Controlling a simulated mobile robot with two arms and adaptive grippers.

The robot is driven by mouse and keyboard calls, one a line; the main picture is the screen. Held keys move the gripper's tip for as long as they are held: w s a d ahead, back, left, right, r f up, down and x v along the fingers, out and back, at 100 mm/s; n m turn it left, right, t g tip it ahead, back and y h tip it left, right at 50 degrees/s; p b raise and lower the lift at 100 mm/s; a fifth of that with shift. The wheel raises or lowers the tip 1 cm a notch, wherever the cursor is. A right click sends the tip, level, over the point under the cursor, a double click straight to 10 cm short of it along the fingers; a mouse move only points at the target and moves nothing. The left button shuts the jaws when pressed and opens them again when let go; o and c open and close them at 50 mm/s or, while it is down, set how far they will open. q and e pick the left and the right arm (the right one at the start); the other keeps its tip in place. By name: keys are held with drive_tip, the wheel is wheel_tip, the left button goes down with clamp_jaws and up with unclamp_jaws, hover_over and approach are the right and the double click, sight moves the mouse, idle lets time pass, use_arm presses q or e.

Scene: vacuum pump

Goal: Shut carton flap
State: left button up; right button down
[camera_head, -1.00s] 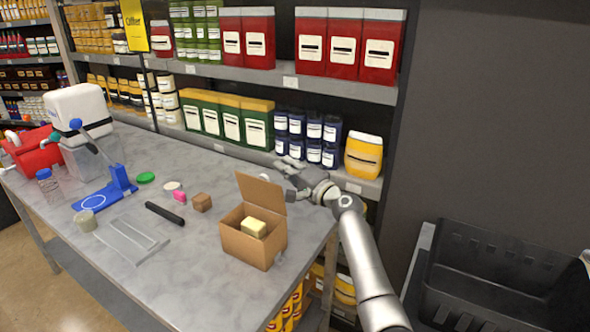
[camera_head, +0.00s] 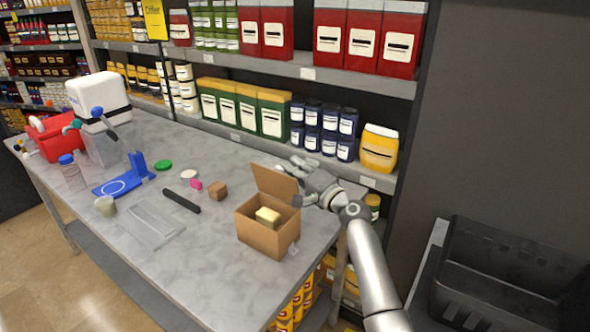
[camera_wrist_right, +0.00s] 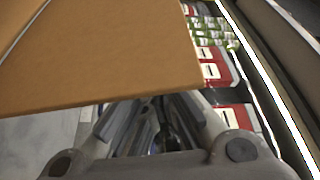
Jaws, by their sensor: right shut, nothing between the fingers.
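The open cardboard carton (camera_head: 262,238) stands on the grey table near its right end, with a pale yellow block (camera_head: 267,216) inside. Its flap (camera_head: 275,186) stands up at the back and leans slightly backward. My right gripper (camera_head: 290,169) is shut and empty, just behind the upper right edge of the flap. In the right wrist view the flap (camera_wrist_right: 110,55) fills the upper left, close in front of the fingers (camera_wrist_right: 150,120). I cannot tell whether they touch it. My left gripper is not in view.
A small brown cube (camera_head: 218,191), a black bar (camera_head: 181,201), a clear tray (camera_head: 155,224) and a blue stand (camera_head: 125,180) lie left of the carton. Stocked shelves (camera_head: 290,66) rise behind the table. A black crate (camera_head: 510,270) is at the right.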

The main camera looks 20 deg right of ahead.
sight(285, 180)
drive_tip(key=s+a+n+b, duration=0.1)
drive_tip(key=n+b, duration=0.1)
drive_tip(key=b, duration=0.1)
drive_tip(key=s+a+n+y+b, duration=0.1)
drive_tip(key=n+b, duration=0.1)
drive_tip(key=b, duration=0.2)
drive_tip(key=s+a+n+y+b, duration=0.1)
drive_tip(key=a+n+b, duration=0.1)
drive_tip(key=b, duration=0.2)
drive_tip(key=shift+s+f+t, duration=0.1)
drive_tip(key=shift+f+t, duration=0.3)
drive_tip(key=s+a+n+b, duration=0.1)
drive_tip(key=s+a+n+y+b, duration=0.1)
drive_tip(key=b, duration=0.1)
drive_tip(key=shift+a+f+n, duration=0.25)
drive_tip(key=shift+f+n, duration=0.05)
drive_tip(key=shift+s+a+f, duration=0.6)
drive_tip(key=shift+a+f, duration=0.2)
drive_tip(key=shift+f, duration=0.15)
drive_tip(key=shift+s+a+f, duration=0.6)
drive_tip(key=shift+a+f, duration=0.2)
drive_tip(key=shift+f, duration=0.25)
